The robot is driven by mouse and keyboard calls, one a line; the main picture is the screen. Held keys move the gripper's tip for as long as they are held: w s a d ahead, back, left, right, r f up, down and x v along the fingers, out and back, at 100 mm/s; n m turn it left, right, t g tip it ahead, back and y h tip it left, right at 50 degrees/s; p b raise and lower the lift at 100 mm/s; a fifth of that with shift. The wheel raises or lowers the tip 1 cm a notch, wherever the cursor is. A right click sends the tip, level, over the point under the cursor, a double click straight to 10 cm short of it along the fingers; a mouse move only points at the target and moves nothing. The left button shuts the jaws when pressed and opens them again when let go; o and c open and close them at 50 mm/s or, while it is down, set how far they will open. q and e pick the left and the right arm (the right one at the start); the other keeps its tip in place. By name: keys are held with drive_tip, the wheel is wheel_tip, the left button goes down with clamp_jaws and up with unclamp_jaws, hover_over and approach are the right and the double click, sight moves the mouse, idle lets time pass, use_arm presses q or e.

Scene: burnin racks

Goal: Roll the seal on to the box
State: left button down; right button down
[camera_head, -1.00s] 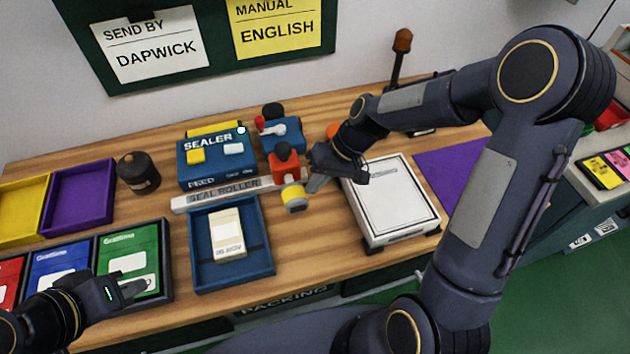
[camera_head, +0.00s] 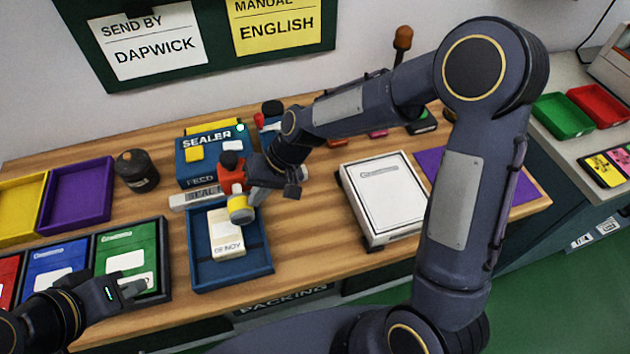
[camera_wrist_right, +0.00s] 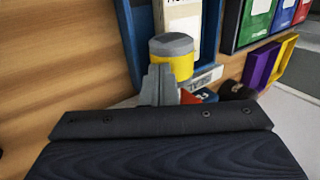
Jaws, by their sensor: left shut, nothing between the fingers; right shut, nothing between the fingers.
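The seal roller (camera_head: 232,178), a red body with a black knob and a yellow-and-grey end (camera_head: 240,208), is at the grey rail lettered SEAL ROLLER (camera_head: 180,201), over the upper part of the blue tray. Its yellow-and-grey end also shows in the right wrist view (camera_wrist_right: 178,58). My right gripper (camera_head: 256,192) is shut with nothing in it, right beside the roller's right side; contact is not certain. The white box (camera_head: 385,200) stands to the right with its lid facing up. My left gripper (camera_head: 132,289) is shut and empty over the green manual (camera_head: 128,252).
The blue SEALER machine (camera_head: 190,174) stands behind the rail. A dark round canister (camera_head: 138,170) and a purple tray (camera_head: 80,221) are at left. Bare wood (camera_head: 310,215) lies between tray and white box.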

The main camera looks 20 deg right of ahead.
drive_tip(key=a, duration=1.4)
drive_tip(key=shift+a, duration=0.25)
